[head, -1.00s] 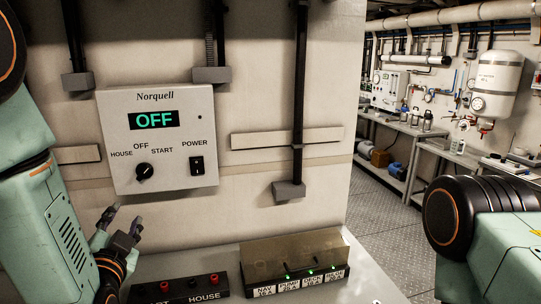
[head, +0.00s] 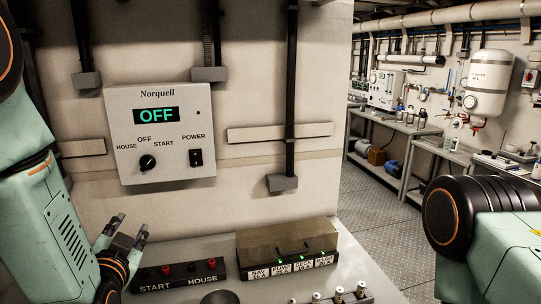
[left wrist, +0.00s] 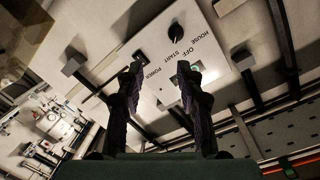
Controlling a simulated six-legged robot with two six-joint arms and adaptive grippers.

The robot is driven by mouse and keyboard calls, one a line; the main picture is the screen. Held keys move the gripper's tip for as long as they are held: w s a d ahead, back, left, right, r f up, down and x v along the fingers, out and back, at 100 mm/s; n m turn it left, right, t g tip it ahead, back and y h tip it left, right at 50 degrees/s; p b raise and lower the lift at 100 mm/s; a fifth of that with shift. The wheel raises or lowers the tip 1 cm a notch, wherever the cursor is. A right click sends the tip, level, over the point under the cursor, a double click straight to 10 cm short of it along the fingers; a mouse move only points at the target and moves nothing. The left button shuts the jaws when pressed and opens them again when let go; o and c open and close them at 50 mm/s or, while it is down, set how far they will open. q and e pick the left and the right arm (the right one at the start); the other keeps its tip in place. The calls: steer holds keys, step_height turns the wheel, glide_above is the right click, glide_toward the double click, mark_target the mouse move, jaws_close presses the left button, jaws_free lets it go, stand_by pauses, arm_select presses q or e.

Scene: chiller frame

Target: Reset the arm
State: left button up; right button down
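My left gripper (head: 126,228) is in the lower left of the head view, in front of the wall and below the Norquell control panel (head: 160,133). Its two fingers stand apart with nothing between them; the left wrist view also shows the open fingers (left wrist: 160,85). The panel has a display reading OFF (head: 156,116), a black rotary knob (head: 148,163) and a black power switch (head: 196,157). The panel shows tilted in the left wrist view (left wrist: 205,60). My right arm enters at the right of the head view, but its gripper is out of view.
A bench below the panel carries a black START/HOUSE terminal block (head: 178,275) and a breaker box (head: 288,250) with green lights. Black conduits (head: 291,90) run down the wall.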

arm_select(q)
steer(key=s+d+f+n+g+h+b, duration=0.2)
steer(key=s+f+g+b, duration=0.3)
steer(key=f, duration=0.9)
steer(key=s+d+f+n+g+h+b, duration=0.1)
steer(key=s+f+n+g+b, duration=0.15)
steer(key=s+f, duration=0.75)
steer(key=s+d+f+g+b, duration=0.1)
steer(key=s+f+g+b, duration=0.3)
steer(key=s+f, duration=0.6)
steer(key=s+d+f+g+h+b, duration=0.1)
steer(key=s+f+g+b, duration=0.3)
steer(key=f, duration=1.3)
steer(key=s+b, duration=0.3)
steer(key=s, duration=0.3)
steer(key=shift+s+f+g, duration=0.15)
steer(key=shift+s+g, duration=0.15)
steer(key=shift+g, duration=0.05)
steer(key=shift+n, duration=0.25)
steer(key=shift+c, duration=0.2)
